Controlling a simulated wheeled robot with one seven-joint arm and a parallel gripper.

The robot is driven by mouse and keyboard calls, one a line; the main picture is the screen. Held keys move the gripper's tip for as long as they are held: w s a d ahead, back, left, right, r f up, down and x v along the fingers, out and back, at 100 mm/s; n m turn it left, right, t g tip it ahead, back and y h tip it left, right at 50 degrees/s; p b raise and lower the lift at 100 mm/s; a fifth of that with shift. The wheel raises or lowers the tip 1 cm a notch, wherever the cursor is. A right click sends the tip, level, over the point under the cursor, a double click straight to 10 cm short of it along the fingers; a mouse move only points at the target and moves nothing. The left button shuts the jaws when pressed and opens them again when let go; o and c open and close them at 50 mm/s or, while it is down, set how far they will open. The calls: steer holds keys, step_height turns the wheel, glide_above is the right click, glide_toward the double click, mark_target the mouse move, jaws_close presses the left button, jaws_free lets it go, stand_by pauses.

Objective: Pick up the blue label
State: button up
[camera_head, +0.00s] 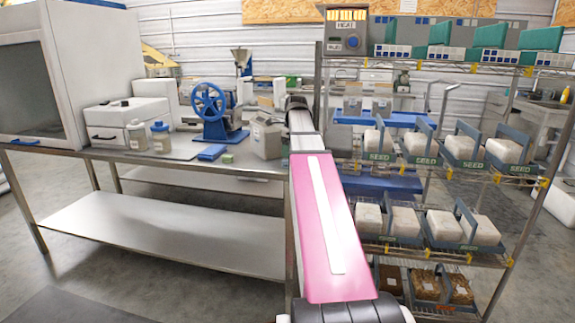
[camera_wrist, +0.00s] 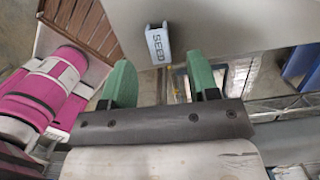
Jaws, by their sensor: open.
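A small blue block-like piece (camera_head: 212,152) lies on the metal bench in the head view, close to a green piece; I cannot tell whether it is the blue label. In the wrist view, a small pale blue-grey tag (camera_wrist: 158,46) marked SEED is at top centre, beyond my fingertips. My gripper (camera_wrist: 160,84) has two green fingers standing apart, with nothing seen between them. The tag lies ahead of the gap between the fingers and looks apart from them. In the head view my pink arm reaches forward and the fingers cannot be made out.
The bench (camera_head: 160,222) holds a blue-wheeled machine (camera_head: 208,105), bottles (camera_head: 160,137) and a grey jug (camera_head: 266,138). A wire rack (camera_head: 465,258) at right holds bags in trays with SEED tags (camera_head: 380,156). Wire shelving (camera_wrist: 290,104) also shows at right in the wrist view.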

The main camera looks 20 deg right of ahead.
mark_target(288, 161)
steer(key=shift+w+a+f, duration=0.1)
steer(key=shift+a+f, duration=0.05)
steer(key=shift+f, duration=1.15)
steer(key=shift+a+f, duration=0.1)
steer(key=shift+f, duration=1.2)
steer(key=c, duration=1)
